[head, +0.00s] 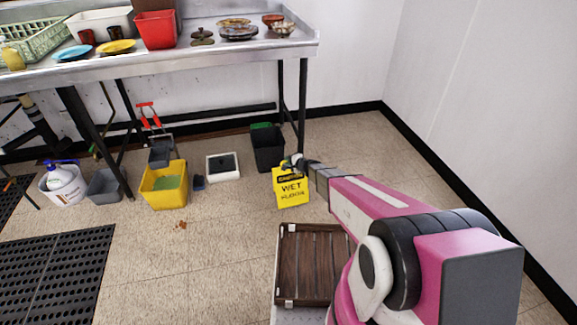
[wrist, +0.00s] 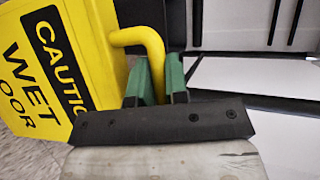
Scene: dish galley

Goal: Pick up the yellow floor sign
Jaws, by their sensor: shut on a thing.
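The yellow floor sign (head: 291,188) has black lettering that includes the word WET. In the head view it stands out in front of the end of my arm, close to the floor; I cannot tell whether it touches the floor. In the wrist view the sign's panel (wrist: 50,65) fills the left side, tilted, and its yellow bent handle (wrist: 142,40) reaches in between the green fingers. My gripper (wrist: 155,82) is shut on the sign at this handle. In the head view my gripper (head: 292,162) is small and at the sign's top.
A steel counter (head: 190,58) with dishes stands at the back. Below it are a dark bin (head: 267,155), a white scale-like box (head: 223,168) and a yellow bucket (head: 148,190). A brown slatted tray (head: 290,265) is close in front. Floor left of it is mostly clear.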

